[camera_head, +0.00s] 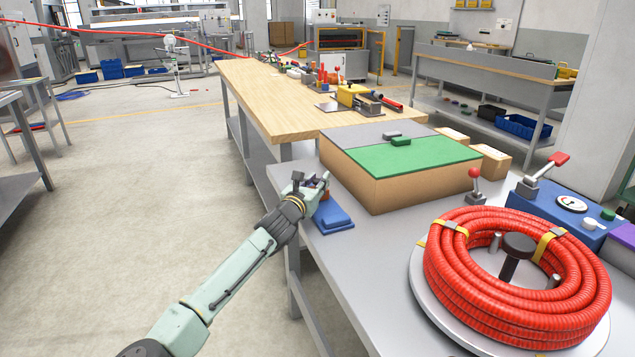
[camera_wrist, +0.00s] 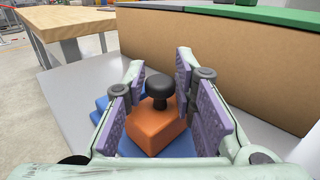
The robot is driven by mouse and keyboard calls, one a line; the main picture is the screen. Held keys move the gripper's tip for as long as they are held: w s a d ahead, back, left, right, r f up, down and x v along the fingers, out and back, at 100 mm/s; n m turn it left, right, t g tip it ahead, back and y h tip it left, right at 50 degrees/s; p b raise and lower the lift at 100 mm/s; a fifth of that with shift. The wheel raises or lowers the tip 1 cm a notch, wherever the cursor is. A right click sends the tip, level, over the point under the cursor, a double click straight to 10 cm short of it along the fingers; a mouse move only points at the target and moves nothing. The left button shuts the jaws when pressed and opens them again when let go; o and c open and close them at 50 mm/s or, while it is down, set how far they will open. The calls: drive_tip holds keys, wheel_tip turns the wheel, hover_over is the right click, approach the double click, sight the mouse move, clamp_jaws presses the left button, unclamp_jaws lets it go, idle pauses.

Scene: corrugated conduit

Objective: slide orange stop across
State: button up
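The orange stop (camera_wrist: 155,126) is a block with a black round knob (camera_wrist: 160,88) on top, seen in the wrist view. It sits on a blue base (camera_wrist: 103,103), which also shows in the head view (camera_head: 331,217) near the left edge of the grey table. Whether a pad touches the block is unclear.
A cardboard-sided box (camera_head: 404,188) with a green and grey top stands close beside the blue base. A red conduit coil (camera_head: 455,283) lies on a round turntable at front right. A wooden bench (camera_head: 257,97) adjoins behind. The grey tabletop (camera_head: 355,265) in front is clear.

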drive_tip(key=shift+o, duration=1.3)
drive_tip(key=shift+r, duration=0.1)
drive_tip(key=shift+s+a, duration=0.1)
drive_tip(key=v, duration=1.1)
drive_tip(key=shift+s, duration=0.4)
drive_tip(key=shift+a, duration=0.1)
